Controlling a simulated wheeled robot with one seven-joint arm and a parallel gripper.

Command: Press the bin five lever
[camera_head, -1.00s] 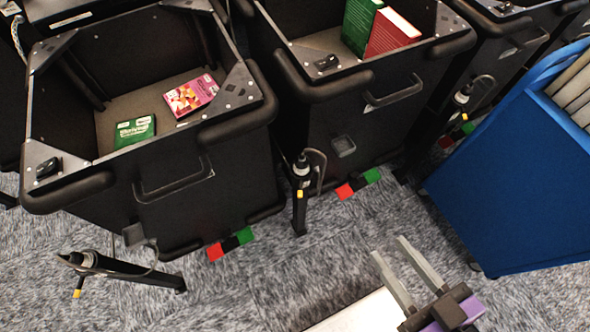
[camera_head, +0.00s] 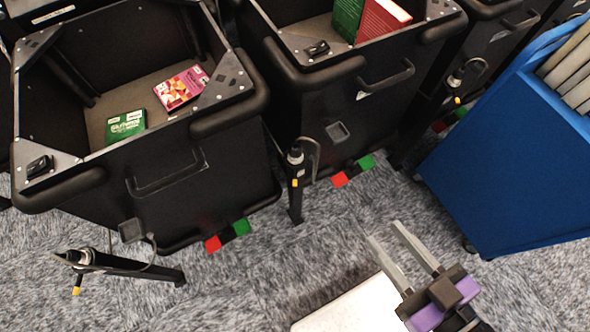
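Several black posts with yellow-tipped levers stand by the bins: one lever post at the lower left (camera_head: 120,267), one in the middle (camera_head: 296,185) between two bins, and one at the right (camera_head: 455,85). No bin number is readable, so I cannot tell which lever belongs to bin five. My gripper (camera_head: 384,231) is open and empty at the lower right, its two pale fingers apart. It is over the floor, right of and below the middle post, touching nothing.
A black bin (camera_head: 225,160) at the left holds a green and a pink box. Another black bin (camera_head: 385,100) holds a green and a red book. A blue cart (camera_head: 510,165) stands close on the right.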

